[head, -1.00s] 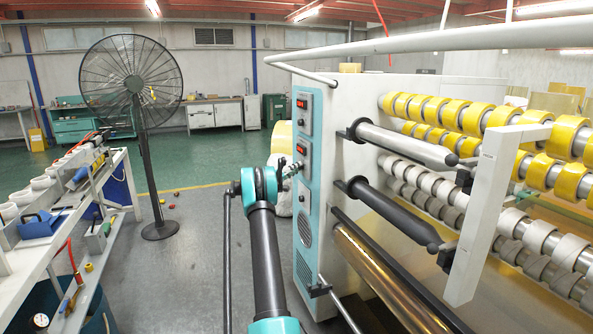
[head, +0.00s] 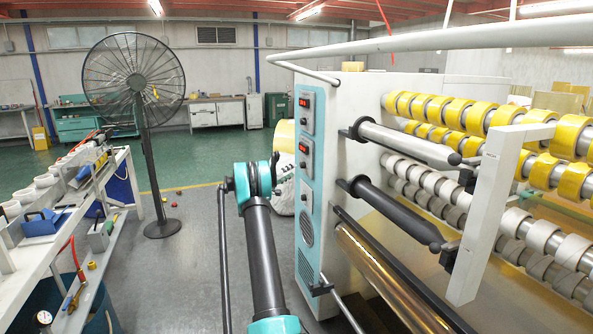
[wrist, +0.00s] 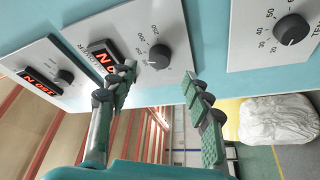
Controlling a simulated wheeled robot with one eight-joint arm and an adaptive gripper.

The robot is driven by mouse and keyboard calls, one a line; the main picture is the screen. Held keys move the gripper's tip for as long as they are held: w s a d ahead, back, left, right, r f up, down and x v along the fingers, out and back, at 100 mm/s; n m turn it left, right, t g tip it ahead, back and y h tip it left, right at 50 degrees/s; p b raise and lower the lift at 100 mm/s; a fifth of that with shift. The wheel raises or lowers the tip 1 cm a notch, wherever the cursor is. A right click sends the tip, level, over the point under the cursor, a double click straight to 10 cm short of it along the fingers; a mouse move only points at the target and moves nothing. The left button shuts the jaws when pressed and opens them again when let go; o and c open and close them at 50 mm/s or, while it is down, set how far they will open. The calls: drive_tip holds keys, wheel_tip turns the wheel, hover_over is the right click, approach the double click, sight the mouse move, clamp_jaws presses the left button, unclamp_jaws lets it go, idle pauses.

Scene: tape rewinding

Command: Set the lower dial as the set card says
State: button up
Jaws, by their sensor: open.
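The lower dial (wrist: 159,56) is a black knob on a grey plate with a red-lit display, partly covered by a finger, in the wrist view. The plate's lettering reads as ending in "OWER". In the head view the lower dial's plate (head: 305,157) is on the machine's teal panel. My gripper (wrist: 158,86) is open and empty, its two green-padded fingers apart on either side of the dial's line, with the dial beyond the tips. It appears apart from the dial. In the head view my gripper (head: 276,163) is left of the panel. I see no set card.
Another dial (wrist: 65,76) with a red display is at the left in the wrist view, and a tension dial (wrist: 291,28) at the right. A fan (head: 134,85) and a bench (head: 60,235) stand left. Rollers with yellow tape (head: 480,118) are right.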

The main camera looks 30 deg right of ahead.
drive_tip(key=v, duration=0.6)
drive_tip(key=shift+a, duration=0.15)
